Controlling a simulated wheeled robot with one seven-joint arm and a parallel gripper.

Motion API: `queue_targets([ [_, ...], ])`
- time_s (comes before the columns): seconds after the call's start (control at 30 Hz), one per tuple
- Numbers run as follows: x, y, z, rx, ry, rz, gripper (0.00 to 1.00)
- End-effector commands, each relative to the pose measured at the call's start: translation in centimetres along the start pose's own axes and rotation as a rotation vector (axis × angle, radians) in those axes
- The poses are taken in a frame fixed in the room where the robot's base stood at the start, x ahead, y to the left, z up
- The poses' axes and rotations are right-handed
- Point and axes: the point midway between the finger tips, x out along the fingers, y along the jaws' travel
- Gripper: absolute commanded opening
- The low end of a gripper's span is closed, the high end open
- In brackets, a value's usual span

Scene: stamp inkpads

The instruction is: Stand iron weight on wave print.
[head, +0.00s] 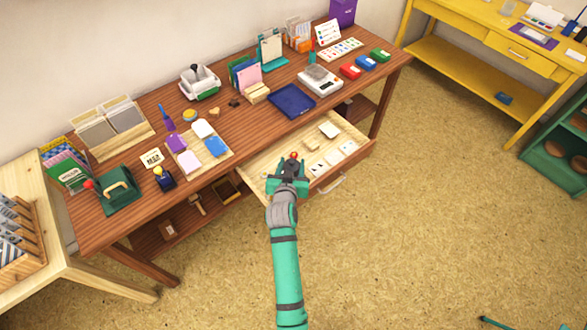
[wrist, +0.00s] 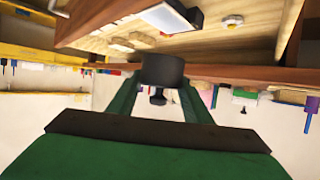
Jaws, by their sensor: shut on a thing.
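My gripper (head: 290,172) is over the open drawer of the brown desk, towards its left part. In the wrist view my gripper (wrist: 160,86) has its green fingers shut on the iron weight (wrist: 161,69), a dark, short cylinder with a small knob. In the head view I cannot make out the weight at the gripper. Several white print cards (head: 334,158) lie in the drawer to the right of the gripper. They are too small to tell which one bears the wave print.
A small red-topped thing (head: 294,156) is beside the gripper. The desk top (head: 240,120) is crowded with pads, holders and a scale (head: 320,82).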

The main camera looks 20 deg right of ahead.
Motion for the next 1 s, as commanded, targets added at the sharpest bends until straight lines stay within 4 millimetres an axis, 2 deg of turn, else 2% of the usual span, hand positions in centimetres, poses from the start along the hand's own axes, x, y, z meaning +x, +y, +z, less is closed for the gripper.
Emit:
queue_targets([
  [0.1, 1.5, 0.2, 0.5, 0.000, 0.005, 0.000, 0.00],
  [0.43, 3.1, 0.4, 1.3, 0.001, 0.007, -0.001, 0.00],
  [0.6, 3.9, 0.4, 3.3, 0.001, 0.004, -0.001, 0.00],
  [0.7, 4.3, 0.4, 4.0, 0.000, 0.006, -0.001, 0.00],
  [1.0, 4.3, 0.3, 4.2, 0.001, 0.007, -0.001, 0.00],
])
